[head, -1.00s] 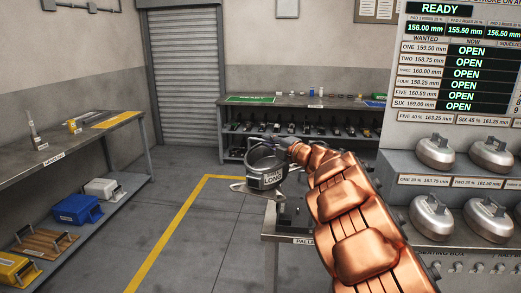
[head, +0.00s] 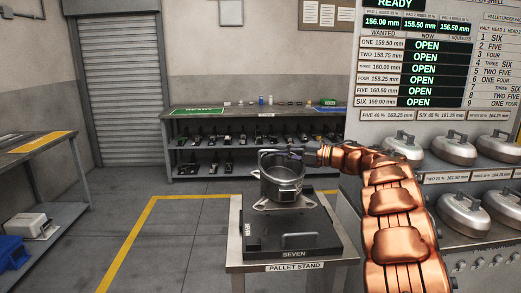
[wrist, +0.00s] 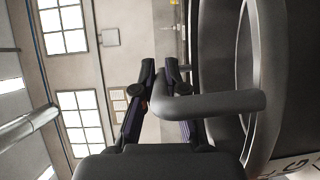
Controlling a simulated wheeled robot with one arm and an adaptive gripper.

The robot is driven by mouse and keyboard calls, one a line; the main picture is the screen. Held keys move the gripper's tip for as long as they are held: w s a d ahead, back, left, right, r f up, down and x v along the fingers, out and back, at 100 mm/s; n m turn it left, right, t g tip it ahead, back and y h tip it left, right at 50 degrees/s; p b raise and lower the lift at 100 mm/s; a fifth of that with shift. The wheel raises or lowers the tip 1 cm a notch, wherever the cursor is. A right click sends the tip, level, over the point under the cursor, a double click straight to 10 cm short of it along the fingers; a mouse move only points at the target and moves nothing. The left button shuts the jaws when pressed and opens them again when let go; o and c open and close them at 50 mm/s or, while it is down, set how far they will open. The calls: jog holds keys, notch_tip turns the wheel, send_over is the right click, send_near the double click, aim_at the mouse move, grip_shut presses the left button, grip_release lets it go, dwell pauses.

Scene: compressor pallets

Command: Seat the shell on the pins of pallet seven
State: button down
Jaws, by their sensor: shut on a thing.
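The shell (head: 281,186) is a grey, open-topped metal cylinder. In the head view it is upright over the back part of pallet seven (head: 292,242), a black slab labelled SEVEN. A light flange with ears shows at the shell's base. I cannot tell whether it touches the pallet, and the pins are hidden. My gripper (head: 296,152) is at the shell's upper rim. In the wrist view my gripper's fingers (wrist: 158,95) are shut on the shell's dark bar handle (wrist: 215,105), with the shell's wall filling the right side.
The pallet rests on the pallet stand (head: 297,266). A board of readouts (head: 425,55) and a rack of lidded metal units (head: 455,150) stand close on the right. A shelf bench (head: 215,113) is at the back, another bench (head: 35,145) at left. The floor between is clear.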

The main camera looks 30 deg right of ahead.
jog(key=shift+s+d, duration=0.25)
jog(key=shift+d, duration=0.45)
jog(key=shift+s+d+r+p, duration=0.1)
jog(key=shift+p, duration=0.65)
jog(key=shift+f+b, duration=2)
jog(key=shift+f, duration=1.05)
jog(key=shift+f+m+b, duration=0.3)
jog(key=shift+f+b, duration=0.9)
jog(key=shift+f, duration=0.65)
jog(key=c, duration=1.2)
grip_release()
jog(key=shift+o, duration=0.2)
jog(key=shift+s+f, duration=0.1)
jog(key=shift+f, duration=0.15)
jog(key=v, duration=1.2)
jog(key=shift+r, duration=0.35)
